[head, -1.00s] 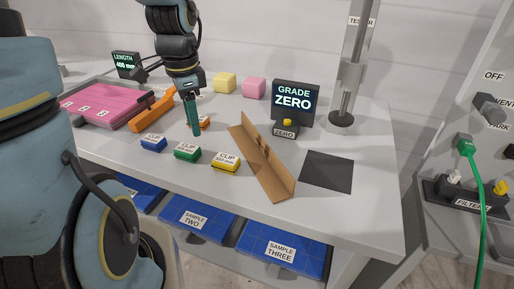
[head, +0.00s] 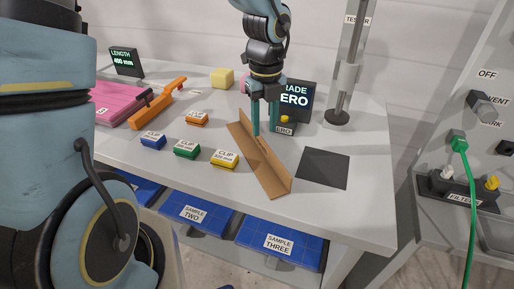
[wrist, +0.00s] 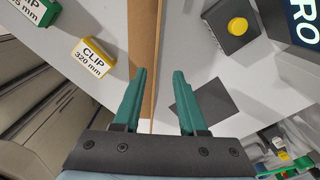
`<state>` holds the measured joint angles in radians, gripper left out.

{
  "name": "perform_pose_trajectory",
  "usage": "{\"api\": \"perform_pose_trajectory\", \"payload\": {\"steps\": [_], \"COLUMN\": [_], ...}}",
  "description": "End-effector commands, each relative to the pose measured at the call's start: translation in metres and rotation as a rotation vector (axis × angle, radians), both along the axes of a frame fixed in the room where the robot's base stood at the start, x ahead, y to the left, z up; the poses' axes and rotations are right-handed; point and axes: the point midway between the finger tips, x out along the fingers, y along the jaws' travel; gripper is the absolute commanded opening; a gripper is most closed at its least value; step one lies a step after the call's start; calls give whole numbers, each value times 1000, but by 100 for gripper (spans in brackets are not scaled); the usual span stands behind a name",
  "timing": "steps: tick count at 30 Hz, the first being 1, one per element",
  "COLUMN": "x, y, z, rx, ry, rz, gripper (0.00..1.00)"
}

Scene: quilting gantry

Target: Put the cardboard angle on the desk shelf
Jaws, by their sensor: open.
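The cardboard angle (head: 267,174) is a long brown folded strip lying on the desk top, running diagonally toward the front edge. It also shows as a brown band in the wrist view (wrist: 145,40). My gripper (head: 265,132) is open and empty, its green fingers pointing down at the far part of the angle. In the wrist view my fingertips (wrist: 160,74) are apart, with the left one by the brown band. I cannot tell whether they touch it. Below the desk top, a shelf level holds blue sample trays (head: 196,213); its depth is mostly hidden.
Yellow (head: 225,159), green (head: 187,150), blue (head: 153,142) and orange (head: 197,119) clips lie left of the angle. The grade display (head: 297,98) and its zero button stand behind; a dark square pad (head: 323,168) lies right. A tester post (head: 345,75) rises at the back right.

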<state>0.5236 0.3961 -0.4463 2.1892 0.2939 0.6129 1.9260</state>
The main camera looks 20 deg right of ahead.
Motion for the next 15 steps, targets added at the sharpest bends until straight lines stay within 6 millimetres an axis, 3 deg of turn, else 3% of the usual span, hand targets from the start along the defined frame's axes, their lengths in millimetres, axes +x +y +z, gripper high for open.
{"api": "perform_pose_trajectory", "payload": {"steps": [5, 15], "x": [0, 3], "y": [2, 7], "z": [-12, -54], "rx": [2, 0], "ry": [2, 1], "rz": [0, 1], "gripper": [41, 41]}}
